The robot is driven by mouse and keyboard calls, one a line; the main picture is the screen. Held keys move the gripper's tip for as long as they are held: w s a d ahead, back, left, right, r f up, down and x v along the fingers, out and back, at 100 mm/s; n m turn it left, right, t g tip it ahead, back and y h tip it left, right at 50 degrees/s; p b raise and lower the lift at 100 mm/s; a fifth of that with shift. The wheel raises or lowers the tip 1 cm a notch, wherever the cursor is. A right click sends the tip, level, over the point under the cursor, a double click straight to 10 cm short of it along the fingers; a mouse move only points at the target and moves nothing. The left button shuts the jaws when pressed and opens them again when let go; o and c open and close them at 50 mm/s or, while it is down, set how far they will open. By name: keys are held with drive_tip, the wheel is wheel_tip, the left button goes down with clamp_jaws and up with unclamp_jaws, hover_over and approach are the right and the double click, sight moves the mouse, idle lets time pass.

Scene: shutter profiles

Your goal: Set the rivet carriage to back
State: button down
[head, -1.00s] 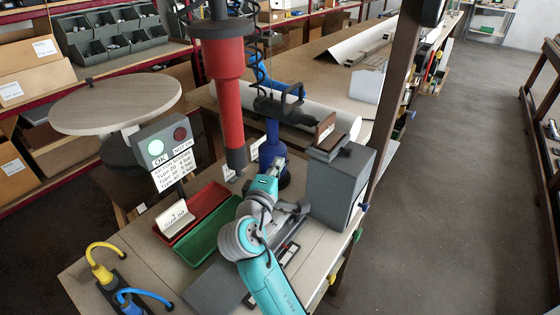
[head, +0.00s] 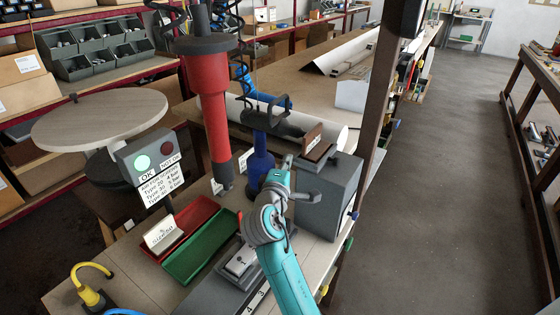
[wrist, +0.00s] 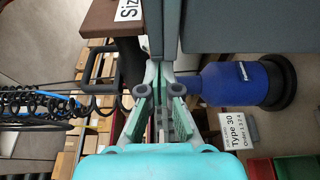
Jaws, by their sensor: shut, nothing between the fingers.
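I cannot tell for sure which part is the rivet carriage. A grey block with a white label "1" (head: 238,262) sits on a low grey fixture by the green tray, partly hidden by my arm. My gripper (head: 287,161) is shut and empty, between the blue bottle-shaped tool (head: 260,172) and the grey box (head: 328,195). In the wrist view the shut fingers (wrist: 159,72) point toward a grey upright edge, with the blue tool (wrist: 240,83) close on the right. I cannot tell whether the tips touch anything.
A brown block with a size label (head: 317,140) stands on the grey box. A red cylindrical tool (head: 213,110) hangs over the table. Red (head: 195,213) and green (head: 203,243) trays lie left of my arm. A dark post rises behind the box. The aisle floor at right is clear.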

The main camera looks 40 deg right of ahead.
drive_tip(key=shift+s, duration=0.1)
drive_tip(key=s, duration=0.1)
drive_tip(key=s+d, duration=0.1)
drive_tip(key=s, duration=0.1)
drive_tip(key=s+d, duration=0.1)
drive_tip(key=s, duration=0.1)
drive_tip(key=shift+s, duration=0.2)
drive_tip(key=shift+d, duration=0.1)
idle(0.3)
drive_tip(key=shift+w, duration=0.35)
approach(305, 165)
drive_tip(key=w+a, duration=0.2)
drive_tip(key=a, duration=0.1)
drive_tip(key=shift+w, duration=0.2)
drive_tip(key=shift+f, duration=0.1)
